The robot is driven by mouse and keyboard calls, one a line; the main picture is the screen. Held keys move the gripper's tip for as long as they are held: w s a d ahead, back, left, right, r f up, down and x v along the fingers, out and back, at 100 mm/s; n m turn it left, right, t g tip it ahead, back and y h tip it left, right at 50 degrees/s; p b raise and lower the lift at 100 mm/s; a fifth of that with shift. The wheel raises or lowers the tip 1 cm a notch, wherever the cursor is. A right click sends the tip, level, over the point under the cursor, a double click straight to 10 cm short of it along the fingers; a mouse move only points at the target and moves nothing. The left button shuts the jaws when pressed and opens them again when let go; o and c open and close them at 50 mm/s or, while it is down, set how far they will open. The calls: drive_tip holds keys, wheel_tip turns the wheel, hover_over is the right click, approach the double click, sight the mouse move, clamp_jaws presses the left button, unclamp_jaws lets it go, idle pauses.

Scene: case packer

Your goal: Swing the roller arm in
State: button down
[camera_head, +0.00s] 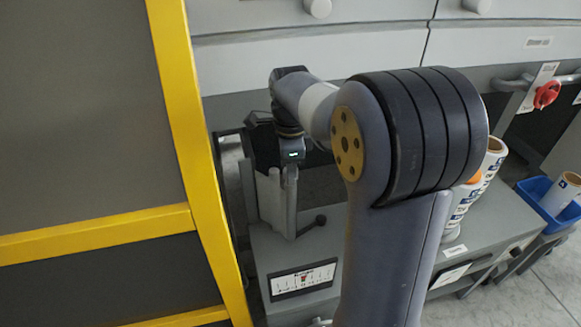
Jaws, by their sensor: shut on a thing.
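My gripper (281,172) points down at the left of the machine's grey deck, beyond my raised arm. It is shut on the upper end of what looks like the roller arm (275,204), a group of upright grey posts. A dark lever with a round knob (320,219) sticks out to the right near the foot of the posts. The exact contact between the jaws and the post is small and hard to make out. My own arm hides the deck to the right of the posts.
A yellow-framed dark panel (95,120) fills the left side, close to the gripper. White label rolls (463,205) stand on the deck at the right. A blue bin (549,205) with a roll and a red knob (546,95) are farther right. A scale plate (303,279) is on the deck front.

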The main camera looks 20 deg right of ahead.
drive_tip(key=shift+s, duration=0.1)
drive_tip(key=s+d+n+p, duration=0.3)
drive_tip(key=s+d+n, duration=0.4)
drive_tip(key=n, duration=0.4)
drive_tip(key=shift+d+p, duration=0.4)
drive_tip(key=shift+d, duration=0.2)
drive_tip(key=c, duration=1)
unclamp_jaws()
drive_tip(key=shift+d, duration=0.1)
wheel_tip(320, 180, up, 11)
drive_tip(key=shift+s+f+p, duration=0.1)
drive_tip(key=shift+p, duration=0.4)
